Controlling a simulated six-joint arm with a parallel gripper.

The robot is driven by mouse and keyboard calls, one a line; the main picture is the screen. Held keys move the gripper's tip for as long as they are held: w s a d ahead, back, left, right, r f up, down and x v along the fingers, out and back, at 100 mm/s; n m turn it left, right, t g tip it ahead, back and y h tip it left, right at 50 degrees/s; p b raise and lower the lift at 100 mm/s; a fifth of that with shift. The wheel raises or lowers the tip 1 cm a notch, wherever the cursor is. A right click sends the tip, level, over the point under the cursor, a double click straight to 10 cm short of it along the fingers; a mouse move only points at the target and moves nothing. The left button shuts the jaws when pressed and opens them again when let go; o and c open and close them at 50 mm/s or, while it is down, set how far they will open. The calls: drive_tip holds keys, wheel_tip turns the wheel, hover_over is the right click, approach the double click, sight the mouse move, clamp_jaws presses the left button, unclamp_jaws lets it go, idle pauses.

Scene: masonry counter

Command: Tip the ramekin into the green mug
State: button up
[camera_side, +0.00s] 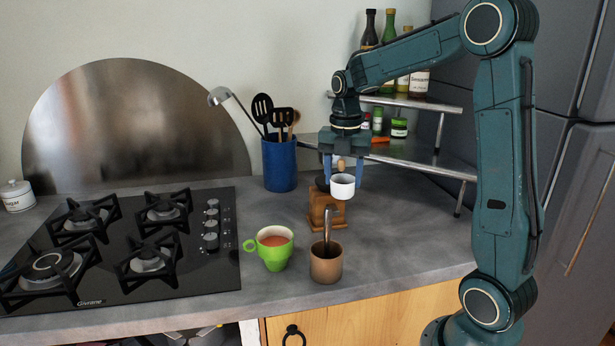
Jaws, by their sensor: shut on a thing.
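The ramekin (342,187) is a small white cup, upright in the air above the counter. My gripper (342,183) points down and is shut on the ramekin, with a blue finger on each side. The inside of the ramekin is too small to make out. The green mug (274,258) stands upright on the counter, to the left of and lower than the ramekin, with its handle to the left. A reddish-brown content shows inside the mug.
A brown cup (326,264) with a metal utensil stands close right of the mug. A wooden grinder (325,212) is behind it, below the ramekin. A blue utensil pot (280,166) stands at the back. The gas hob (125,290) lies left; the counter right is clear.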

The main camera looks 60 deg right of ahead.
drive_tip(key=shift+w+a, duration=0.1)
drive_tip(key=w+a+n, duration=0.5)
drive_tip(key=w+a, duration=0.4)
drive_tip(key=a, duration=0.5)
drive_tip(key=shift+f+n, duration=0.25)
drive_tip(key=shift+n, duration=0.15)
drive_tip(key=shift+d+f+t+y, duration=0.1)
drive_tip(key=shift+f+t+y, duration=0.05)
drive_tip(key=shift+t+y, duration=0.25)
drive_tip(key=shift+s+d+f+t+y, duration=0.1)
drive_tip(key=shift+f+t+y, duration=0.4)
drive_tip(key=shift+t+y, duration=1.05)
drive_tip(key=shift+s+d+f+t+y, duration=0.15)
drive_tip(key=shift+f+t+y, duration=0.4)
drive_tip(key=shift+t+y, duration=0.95)
drive_tip(key=shift+s+d+f+t+y, duration=0.1)
drive_tip(key=shift+f+t+y, duration=0.4)
drive_tip(key=shift+t+y, duration=1)
